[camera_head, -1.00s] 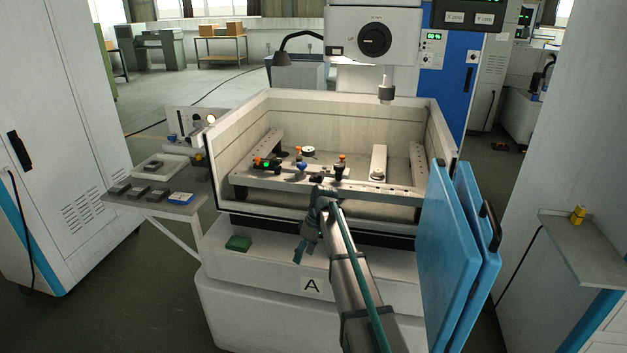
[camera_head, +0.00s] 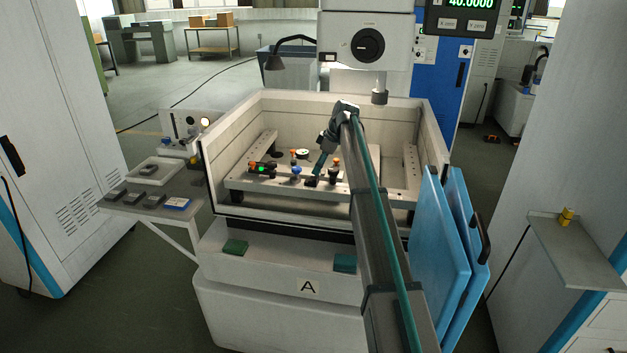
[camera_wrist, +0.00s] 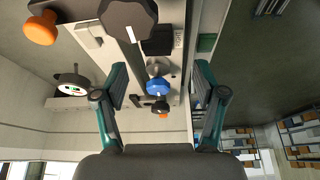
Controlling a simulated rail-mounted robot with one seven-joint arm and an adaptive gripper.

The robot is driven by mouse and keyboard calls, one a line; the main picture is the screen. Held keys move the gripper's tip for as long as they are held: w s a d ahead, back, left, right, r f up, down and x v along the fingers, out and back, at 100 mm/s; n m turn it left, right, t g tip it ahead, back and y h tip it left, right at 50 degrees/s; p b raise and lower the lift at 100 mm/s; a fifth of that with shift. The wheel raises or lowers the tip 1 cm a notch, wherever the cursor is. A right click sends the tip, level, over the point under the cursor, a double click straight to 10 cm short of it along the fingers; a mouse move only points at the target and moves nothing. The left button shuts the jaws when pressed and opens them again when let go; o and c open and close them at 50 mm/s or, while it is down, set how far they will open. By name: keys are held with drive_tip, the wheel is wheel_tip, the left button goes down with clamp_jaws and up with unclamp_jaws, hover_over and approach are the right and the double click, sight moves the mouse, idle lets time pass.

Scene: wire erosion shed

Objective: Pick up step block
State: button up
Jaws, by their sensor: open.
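A small dark block (camera_head: 312,181), likely the step block, sits on the front rail of the machine's work frame. In the wrist view a black block (camera_wrist: 158,40) lies beside a small pale label whose text I cannot read. My gripper (camera_head: 318,170) is over the front rail, close to the dark block in the head view. In the wrist view my gripper (camera_wrist: 160,78) is open, with its fingers apart and nothing held. The black block shows beyond the fingertips, and a blue knob (camera_wrist: 155,86) shows between the fingers.
Orange-topped clamps and a dark device with a green display (camera_head: 262,168) crowd the rail. A large black knob (camera_wrist: 128,18) is near the black block in the wrist view. Tank walls (camera_head: 275,205) surround the frame. Blue doors (camera_head: 440,265) stand at right.

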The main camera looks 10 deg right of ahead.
sight(314, 177)
drive_tip(key=shift+p+x, duration=1.4)
drive_tip(key=shift+x, duration=1.7)
drive_tip(key=shift+w+d, duration=0.1)
drive_tip(key=shift+d, duration=0.05)
clamp_jaws()
